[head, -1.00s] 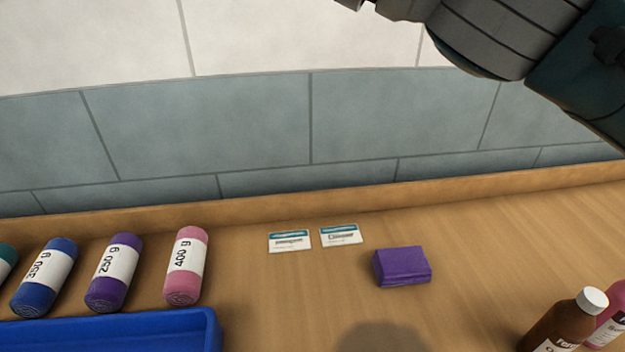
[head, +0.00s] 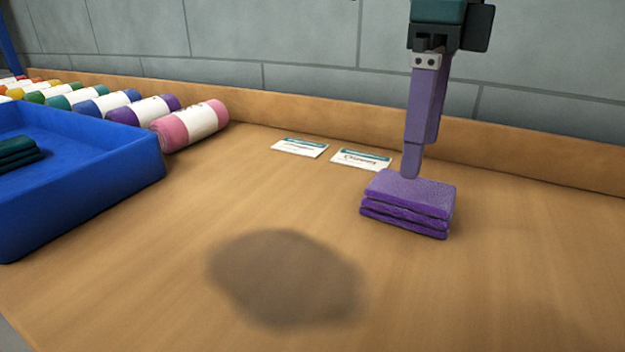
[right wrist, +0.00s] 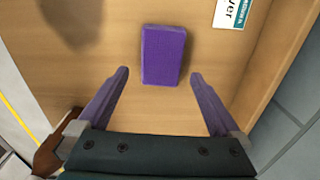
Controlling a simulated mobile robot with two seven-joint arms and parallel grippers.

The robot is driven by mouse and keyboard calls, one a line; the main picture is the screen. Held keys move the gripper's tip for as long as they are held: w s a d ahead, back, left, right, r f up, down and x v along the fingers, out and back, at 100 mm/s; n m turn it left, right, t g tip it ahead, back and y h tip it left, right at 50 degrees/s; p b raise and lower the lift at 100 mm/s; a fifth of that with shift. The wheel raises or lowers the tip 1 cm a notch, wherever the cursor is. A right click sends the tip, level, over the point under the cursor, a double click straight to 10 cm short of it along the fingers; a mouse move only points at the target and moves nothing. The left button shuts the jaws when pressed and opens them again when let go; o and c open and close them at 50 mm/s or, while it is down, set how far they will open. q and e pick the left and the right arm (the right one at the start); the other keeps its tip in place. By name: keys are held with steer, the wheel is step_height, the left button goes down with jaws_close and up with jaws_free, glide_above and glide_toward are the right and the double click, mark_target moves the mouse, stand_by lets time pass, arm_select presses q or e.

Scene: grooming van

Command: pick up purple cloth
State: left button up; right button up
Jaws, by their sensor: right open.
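The purple cloth (head: 410,205) is a folded, layered stack lying flat on the wooden counter. In the right wrist view the cloth (right wrist: 163,55) lies ahead of the fingertips, roughly midway between them. My right gripper (head: 412,172) comes down from above, its purple fingers just behind the cloth's far edge in the head view. In the right wrist view the right gripper (right wrist: 160,74) has its two fingers wide apart with nothing between them. Whether a finger touches the cloth cannot be told. My left gripper is not in view.
Two small cards, one (head: 300,147) and another (head: 361,159), lie behind the cloth. A blue tray (head: 110,195) holding dark green cloth (head: 18,152) stands at left, with several labelled rolls (head: 190,125) behind it. The counter (head: 500,290) is clear in front and right.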

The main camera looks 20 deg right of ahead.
mark_target(412, 187)
steer(key=shift+f, duration=0.95)
step_height(412, 187, down, 5)
steer(key=shift+w+f, duration=0.1)
steer(key=shift+c, duration=0.4)
steer(key=c, duration=1)
